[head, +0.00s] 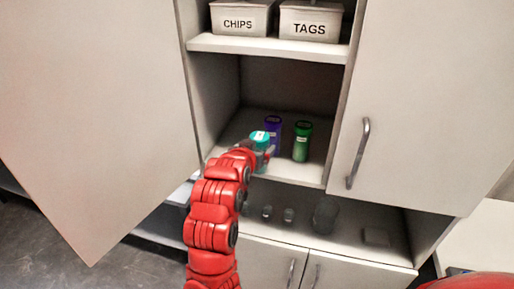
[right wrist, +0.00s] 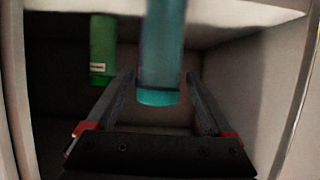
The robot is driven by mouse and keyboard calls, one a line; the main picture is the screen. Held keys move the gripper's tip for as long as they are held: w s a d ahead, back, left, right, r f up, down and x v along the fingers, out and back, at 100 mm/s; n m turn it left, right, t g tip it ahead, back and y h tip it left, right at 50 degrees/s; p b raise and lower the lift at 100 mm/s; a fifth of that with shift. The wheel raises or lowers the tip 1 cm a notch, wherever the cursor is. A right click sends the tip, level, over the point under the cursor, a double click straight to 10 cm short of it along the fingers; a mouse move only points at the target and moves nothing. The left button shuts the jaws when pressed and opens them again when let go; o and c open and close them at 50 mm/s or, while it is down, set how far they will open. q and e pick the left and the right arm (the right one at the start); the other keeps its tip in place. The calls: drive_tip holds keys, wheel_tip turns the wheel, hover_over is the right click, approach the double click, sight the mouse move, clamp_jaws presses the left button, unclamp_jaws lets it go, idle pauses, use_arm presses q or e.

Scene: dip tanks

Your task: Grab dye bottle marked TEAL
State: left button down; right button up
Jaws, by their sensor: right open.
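The teal bottle (head: 260,139) stands at the front left of a group of bottles on the open cabinet's lower shelf; its label is too small to read. My right gripper (head: 263,153) is at it, partly hiding its lower part. In the right wrist view the teal bottle (right wrist: 161,60) is between the two spread fingers of my right gripper (right wrist: 162,88), with a visible gap on each side. My left gripper is not in view.
A purple bottle (head: 273,133) stands behind the teal one and a green bottle (head: 302,142) to its right. The green bottle also shows in the right wrist view (right wrist: 103,45). Bins marked CHIPS (head: 240,23) and TAGS (head: 310,29) sit above. Open doors flank the cabinet.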

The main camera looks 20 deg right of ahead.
drive_tip(key=shift+o, duration=0.6)
drive_tip(key=shift+s+a, duration=0.1)
drive_tip(key=b+v, duration=0.6)
drive_tip(key=v, duration=1.1)
drive_tip(key=shift+a, duration=0.15)
